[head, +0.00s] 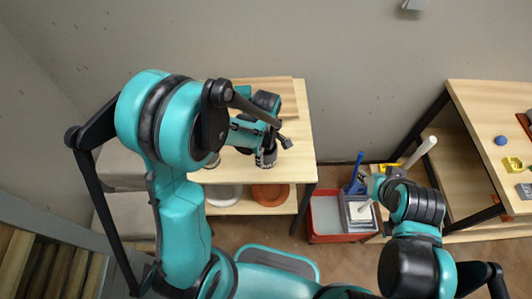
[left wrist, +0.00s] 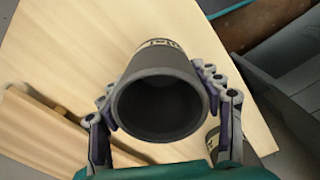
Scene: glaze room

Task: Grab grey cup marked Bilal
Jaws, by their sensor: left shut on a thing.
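A dark grey cup (left wrist: 160,105) fills the middle of the left wrist view, its empty mouth facing the camera. A pale label band (left wrist: 165,43) with dark lettering shows on its far side; I cannot read it fully. My left gripper (left wrist: 158,90) is shut on the cup, with fingers on both sides. In the head view the cup (head: 266,158) is at the wooden table, partly hidden by my left gripper (head: 272,143). My right gripper (head: 372,184) is at the lower right, away from the cup; its fingers are too small to judge.
Another cup (head: 212,161), partly behind my left arm, stands on the table (head: 290,165). A white plate (head: 223,195) and a terracotta dish (head: 270,194) are on the shelf below. A red crate (head: 326,238) stands on the floor. Another table (head: 490,125) stands right.

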